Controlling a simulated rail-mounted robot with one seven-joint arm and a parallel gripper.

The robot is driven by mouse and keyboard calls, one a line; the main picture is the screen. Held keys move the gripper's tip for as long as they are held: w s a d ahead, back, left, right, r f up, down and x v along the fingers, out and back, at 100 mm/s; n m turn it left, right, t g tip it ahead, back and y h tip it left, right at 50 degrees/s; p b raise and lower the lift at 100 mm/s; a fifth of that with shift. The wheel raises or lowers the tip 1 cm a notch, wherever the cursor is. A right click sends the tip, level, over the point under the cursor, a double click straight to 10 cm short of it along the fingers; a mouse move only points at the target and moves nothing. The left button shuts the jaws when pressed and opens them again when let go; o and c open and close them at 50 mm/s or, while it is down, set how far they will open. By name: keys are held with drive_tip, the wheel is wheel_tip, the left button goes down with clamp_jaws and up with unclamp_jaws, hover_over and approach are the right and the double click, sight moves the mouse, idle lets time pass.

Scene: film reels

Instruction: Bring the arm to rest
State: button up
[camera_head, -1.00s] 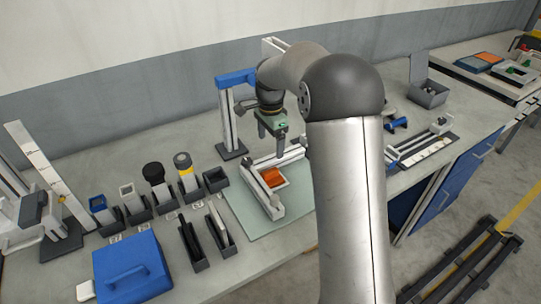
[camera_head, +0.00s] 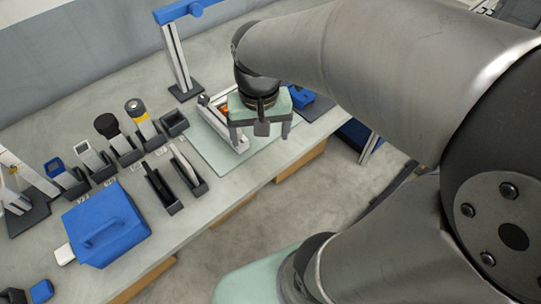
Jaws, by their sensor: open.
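My gripper (camera_head: 262,134) hangs at the end of my arm, above the front part of the pale green mat (camera_head: 212,146). Its jaws point down and are apart, with nothing seen between them. A white frame (camera_head: 242,147) on the mat is partly hidden behind my gripper. Only a small bit of the orange piece (camera_head: 225,110) in it shows. My arm is bent and fills the right side of the view.
A blue case (camera_head: 106,224) stands at the left front. Dark holders (camera_head: 176,185) and a row of bins with tools, including a yellow-banded one (camera_head: 142,119), stand left of the mat. A blue-topped post (camera_head: 179,55) rises behind. The bench's front edge runs below my gripper.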

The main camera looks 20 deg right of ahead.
drive_tip(key=s+f+n, duration=0.2)
drive_tip(key=s+f, duration=0.1)
drive_tip(key=s, duration=0.4)
drive_tip(key=shift+n, duration=0.4)
idle(0.6)
